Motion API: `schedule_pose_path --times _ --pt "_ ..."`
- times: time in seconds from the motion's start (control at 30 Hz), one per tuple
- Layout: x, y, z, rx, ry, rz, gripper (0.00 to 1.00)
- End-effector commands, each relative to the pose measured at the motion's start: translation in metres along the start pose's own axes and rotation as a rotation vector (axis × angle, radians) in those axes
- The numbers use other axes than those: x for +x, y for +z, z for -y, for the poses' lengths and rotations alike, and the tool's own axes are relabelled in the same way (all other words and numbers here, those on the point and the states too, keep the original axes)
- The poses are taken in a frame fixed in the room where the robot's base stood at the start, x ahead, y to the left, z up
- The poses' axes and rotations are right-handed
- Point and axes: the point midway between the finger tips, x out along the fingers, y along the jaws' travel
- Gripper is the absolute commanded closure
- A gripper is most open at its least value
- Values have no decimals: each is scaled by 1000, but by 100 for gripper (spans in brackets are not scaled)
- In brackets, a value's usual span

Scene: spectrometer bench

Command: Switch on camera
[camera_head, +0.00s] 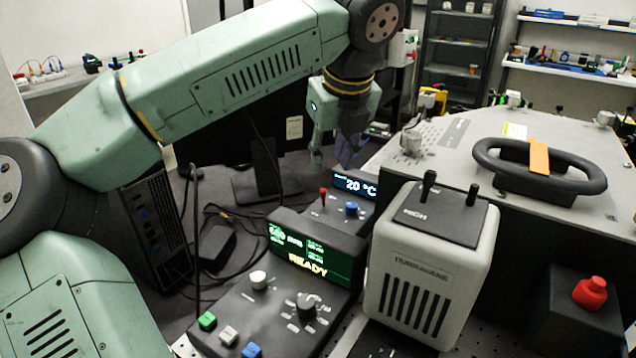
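No part in view is readably labelled as the camera or its switch, so I cannot tell which it is. A dark control box (330,235) with a green screen reading "READY" has a white knob (259,280), a black dial (306,307) and green, white and blue buttons in front. Behind it, a smaller unit shows "20 °C" (354,185), with a red toggle (323,196) and a blue knob (351,208).
A large grey instrument (455,150) with a black ring handle (540,170) and orange strap fills the right. A red button (590,292) sits on a black box at lower right. A monitor stand (265,185), cables and a black computer tower (155,230) stand at left.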

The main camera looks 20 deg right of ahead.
Motion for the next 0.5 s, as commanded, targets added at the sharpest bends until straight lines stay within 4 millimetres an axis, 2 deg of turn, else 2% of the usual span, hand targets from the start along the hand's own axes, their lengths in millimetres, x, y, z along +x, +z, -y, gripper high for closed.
schedule_pose_path --times 0.3,0.5 --pt "58 0 0 3 -2 -5 69" --pt "83 0 0 3 -3 -2 69"
